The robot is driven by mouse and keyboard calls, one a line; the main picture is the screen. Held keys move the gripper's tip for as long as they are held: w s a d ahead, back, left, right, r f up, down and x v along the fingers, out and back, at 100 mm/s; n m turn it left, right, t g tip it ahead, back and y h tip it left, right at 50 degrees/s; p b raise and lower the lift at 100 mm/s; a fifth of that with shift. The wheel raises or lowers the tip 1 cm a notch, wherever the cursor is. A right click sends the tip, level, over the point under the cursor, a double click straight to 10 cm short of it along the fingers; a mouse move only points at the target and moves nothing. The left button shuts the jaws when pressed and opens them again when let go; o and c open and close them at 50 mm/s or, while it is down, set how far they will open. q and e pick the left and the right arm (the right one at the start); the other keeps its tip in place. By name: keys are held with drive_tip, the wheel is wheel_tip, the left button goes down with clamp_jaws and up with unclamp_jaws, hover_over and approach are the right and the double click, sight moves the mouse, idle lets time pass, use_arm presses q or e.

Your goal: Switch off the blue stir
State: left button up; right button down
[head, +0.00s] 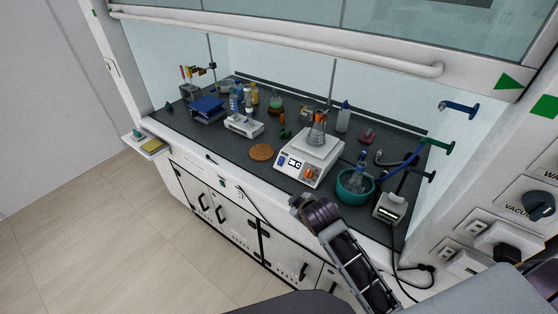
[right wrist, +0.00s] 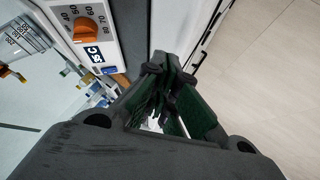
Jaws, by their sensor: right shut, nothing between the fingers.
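My right gripper (head: 298,203) is in front of and below the panel, at the worktop's front edge. It is shut and empty, its fingertips (right wrist: 165,75) beside the panel, apparently apart from it. My left gripper is out of view.
A teal bowl (head: 355,187) with a flask stands right of the stirrer, and a small white device (head: 390,208) beyond it. A cork mat (head: 261,152) lies to its left. The raised sash (head: 280,36) hangs above.

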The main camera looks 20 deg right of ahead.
drive_tip(key=w+a+r+n+t, duration=0.2)
drive_tip(key=w+r+n+t, duration=0.2)
drive_tip(key=w, duration=0.7)
wheel_tip(320, 180, up, 3)
drive_tip(key=shift+w+f+n, duration=0.1)
drive_tip(key=shift+w+n, duration=0.2)
drive_tip(key=shift+n, duration=0.1)
drive_tip(key=shift+w, duration=0.1)
drive_tip(key=p, duration=0.2)
hover_over(281, 161)
drive_tip(key=s+a, duration=0.4)
drive_tip(key=shift+f, duration=2.2)
drive_tip(key=shift+w+d+f, duration=0.45)
drive_tip(key=shift+d+f, duration=0.15)
drive_tip(key=shift+d, duration=0.05)
drive_tip(key=shift+w+d+f, duration=0.45)
drive_tip(key=shift+d+f, duration=0.15)
drive_tip(key=shift+w+f, duration=0.15)
